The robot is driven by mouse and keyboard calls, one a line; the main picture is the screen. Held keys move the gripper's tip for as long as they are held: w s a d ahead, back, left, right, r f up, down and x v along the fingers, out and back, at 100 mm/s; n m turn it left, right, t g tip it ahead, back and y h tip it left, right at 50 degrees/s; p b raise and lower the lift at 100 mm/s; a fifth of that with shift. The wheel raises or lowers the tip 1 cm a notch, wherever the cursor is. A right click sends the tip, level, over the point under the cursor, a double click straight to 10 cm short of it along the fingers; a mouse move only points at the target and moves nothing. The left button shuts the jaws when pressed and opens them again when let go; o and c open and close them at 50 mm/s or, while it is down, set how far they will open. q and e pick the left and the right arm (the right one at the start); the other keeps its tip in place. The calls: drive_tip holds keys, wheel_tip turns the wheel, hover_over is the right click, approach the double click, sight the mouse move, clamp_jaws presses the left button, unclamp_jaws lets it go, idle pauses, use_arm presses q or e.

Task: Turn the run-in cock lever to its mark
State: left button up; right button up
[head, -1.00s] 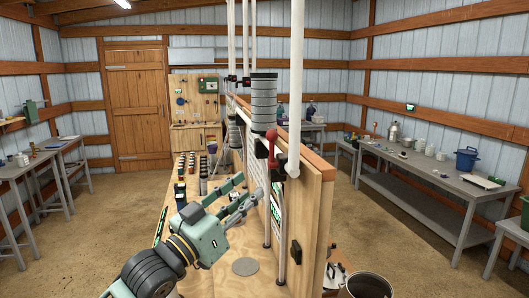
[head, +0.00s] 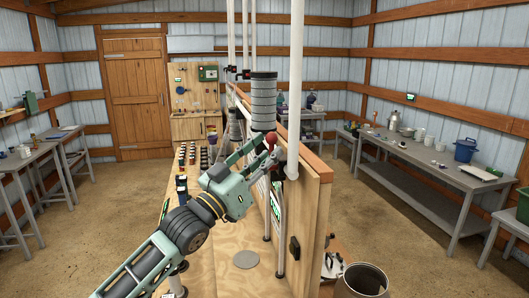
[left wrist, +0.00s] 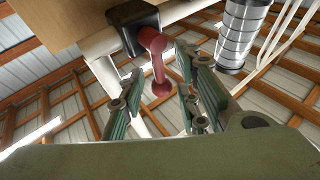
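The red cock lever (head: 271,138) with its ball end is on the white pipe at the near end of the wooden panel. In the left wrist view the red lever (left wrist: 158,62) comes out of a dark valve body (left wrist: 132,25). My left gripper (head: 262,158) is at the lever, its fingers partly covering it in the head view. In the left wrist view its fingers (left wrist: 155,105) are spread, with the ball end in the gap between them and space showing on both sides. My right gripper is not in view. I cannot make out a mark.
A grey ribbed cylinder (head: 263,102) hangs just behind the lever, close to my gripper. The white pipe (head: 294,90) runs up beside it. The wooden panel (head: 308,215) stands to the right. A round grey disc (head: 246,259) lies on the bench below.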

use_arm(q)
drive_tip(key=shift+w+a, duration=0.1)
clamp_jaws()
idle(0.6)
drive_tip(key=shift+w+a+f+n+g+y, duration=0.35)
drive_tip(key=shift+w+n+g+y, duration=0.45)
drive_tip(key=shift+n+g, duration=1.1)
drive_tip(key=shift+w+a+f+n+g+y, duration=0.1)
drive_tip(key=shift+w+f+n+g+y, duration=0.75)
drive_tip(key=shift+n, duration=1.8)
drive_tip(key=shift+w+a+r+n+g+y, duration=0.1)
drive_tip(key=shift+w+a+n+g+y, duration=0.3)
drive_tip(key=shift+n+g+y, duration=1.2)
drive_tip(key=shift+w+d+f+n+g+h, duration=0.15)
drive_tip(key=shift+n+g+h, duration=0.2)
drive_tip(key=shift+n+h, duration=0.25)
